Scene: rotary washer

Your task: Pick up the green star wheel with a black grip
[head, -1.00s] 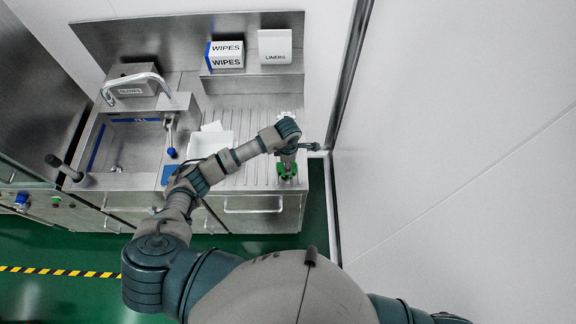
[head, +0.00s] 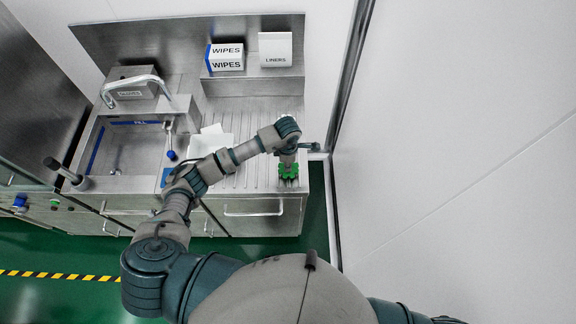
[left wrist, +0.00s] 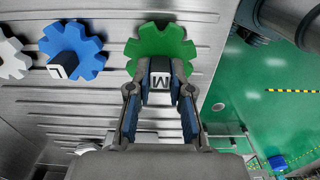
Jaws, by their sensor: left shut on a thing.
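The green star wheel (left wrist: 150,48) is in the left wrist view, on the ribbed metal drainboard near its right edge. A grip block marked with a letter (left wrist: 161,80) stands out from it; its sides look dark. My left gripper (left wrist: 160,85) is shut on this grip, with a finger on each side. In the head view the green wheel (head: 288,172) shows at the end of my left arm, below the left gripper (head: 287,160). Whether the wheel touches the drainboard cannot be told. My right gripper is not in view.
A blue star wheel (left wrist: 72,50) with a lettered black grip lies left of the green one, and a white wheel (left wrist: 12,58) farther left. A white tray (head: 210,143), a sink (head: 130,145) and a wall (head: 450,150) are nearby.

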